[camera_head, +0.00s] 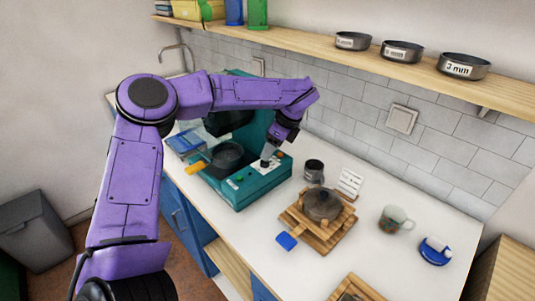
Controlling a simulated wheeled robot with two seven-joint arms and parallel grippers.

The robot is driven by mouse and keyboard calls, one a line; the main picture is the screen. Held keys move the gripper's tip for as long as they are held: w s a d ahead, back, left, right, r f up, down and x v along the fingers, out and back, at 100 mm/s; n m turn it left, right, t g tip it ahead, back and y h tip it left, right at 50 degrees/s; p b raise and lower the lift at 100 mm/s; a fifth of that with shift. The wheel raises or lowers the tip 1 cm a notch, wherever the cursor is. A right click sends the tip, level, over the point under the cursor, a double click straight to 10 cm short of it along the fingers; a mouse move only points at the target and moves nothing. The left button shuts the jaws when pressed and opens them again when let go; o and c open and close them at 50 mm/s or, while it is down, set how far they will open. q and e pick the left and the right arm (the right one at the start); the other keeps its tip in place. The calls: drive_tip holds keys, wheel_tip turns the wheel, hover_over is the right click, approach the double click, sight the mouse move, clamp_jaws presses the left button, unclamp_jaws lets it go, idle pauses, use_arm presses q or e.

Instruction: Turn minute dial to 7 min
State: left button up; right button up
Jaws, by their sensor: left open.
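A teal machine (250,194) stands on the white counter, with a dark round pan or plate (228,155) at its left and a control panel on its right side. My left gripper (266,161) points down at the right part of that panel, where the dial seems to be. The fingers are open and cover that spot, so I cannot make out the dial's mark or whether they touch it. My right gripper is not in view.
A wooden stand with a dark round lid (322,205), a dark mug (314,171), a white card (350,183), a glass cup (394,219) and a blue-white item (435,250) stand to the right. A shelf with labelled tins (464,67) runs above.

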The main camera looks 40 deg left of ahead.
sight(265, 163)
use_arm(q)
drive_tip(key=f, duration=0.1)
drive_tip(key=a+f, duration=0.1)
drive_tip(key=f, duration=0.1)
drive_tip(key=w+f+p, duration=0.1)
drive_tip(key=f, duration=0.1)
drive_tip(key=shift+a+f, duration=0.2)
drive_tip(key=shift+a, duration=0.2)
drive_tip(key=shift+s+r, duration=0.15)
drive_tip(key=shift+s, duration=0.3)
drive_tip(key=shift+c, duration=0.3)
drive_tip(key=shift+w, duration=0.1)
clamp_jaws()
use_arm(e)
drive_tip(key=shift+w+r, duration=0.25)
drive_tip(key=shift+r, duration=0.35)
